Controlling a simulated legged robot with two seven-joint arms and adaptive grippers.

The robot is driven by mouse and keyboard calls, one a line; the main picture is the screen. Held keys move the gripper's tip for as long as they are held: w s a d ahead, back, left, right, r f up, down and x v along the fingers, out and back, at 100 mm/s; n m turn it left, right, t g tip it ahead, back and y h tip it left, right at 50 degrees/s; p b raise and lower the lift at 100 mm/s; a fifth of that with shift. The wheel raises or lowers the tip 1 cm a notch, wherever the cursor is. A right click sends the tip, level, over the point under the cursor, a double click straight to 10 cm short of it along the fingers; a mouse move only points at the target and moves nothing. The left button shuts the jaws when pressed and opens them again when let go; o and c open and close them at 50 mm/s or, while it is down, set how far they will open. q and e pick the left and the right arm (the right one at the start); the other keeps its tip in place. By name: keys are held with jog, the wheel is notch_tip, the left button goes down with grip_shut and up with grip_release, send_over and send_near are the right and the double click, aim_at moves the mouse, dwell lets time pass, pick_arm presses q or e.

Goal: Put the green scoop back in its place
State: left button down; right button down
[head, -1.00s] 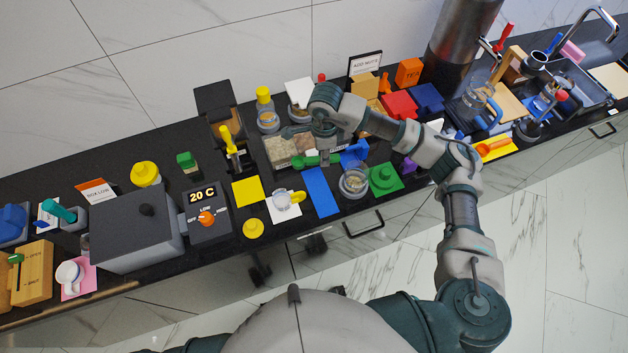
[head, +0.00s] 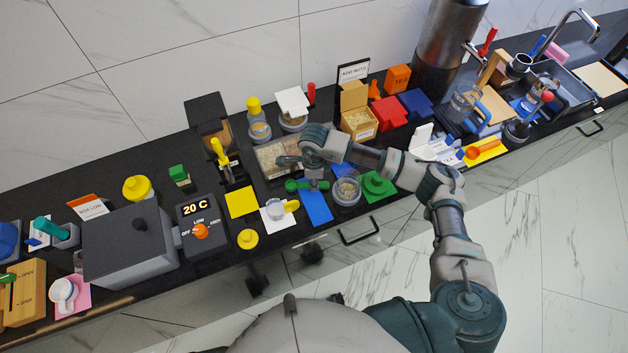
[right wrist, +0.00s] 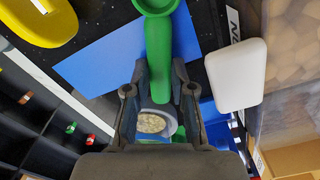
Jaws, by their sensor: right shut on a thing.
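The green scoop (head: 294,186) is in my right gripper (head: 313,184), above the far end of the blue mat (head: 318,208). In the right wrist view the green scoop (right wrist: 158,45) runs up from between the gripper's fingers (right wrist: 160,92), its round bowl at the top edge. The gripper is shut on its handle. The blue mat (right wrist: 100,62) lies beneath it. Whether the scoop touches the mat is unclear. My left gripper is out of view.
A blue item (head: 342,169) lies behind the jar.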

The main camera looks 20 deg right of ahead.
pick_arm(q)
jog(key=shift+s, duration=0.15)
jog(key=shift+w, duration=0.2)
pick_arm(e)
jog(key=c, duration=1)
grip_release()
jog(key=shift+r, duration=0.4)
notch_tip(320, 180, up, 5)
jog(key=shift+r+b, duration=0.1)
jog(key=shift+b, duration=0.2)
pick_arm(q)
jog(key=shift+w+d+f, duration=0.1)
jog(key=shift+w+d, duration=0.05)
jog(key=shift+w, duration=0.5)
pick_arm(e)
notch_tip(320, 180, up, 6)
jog(key=shift+r, duration=0.1)
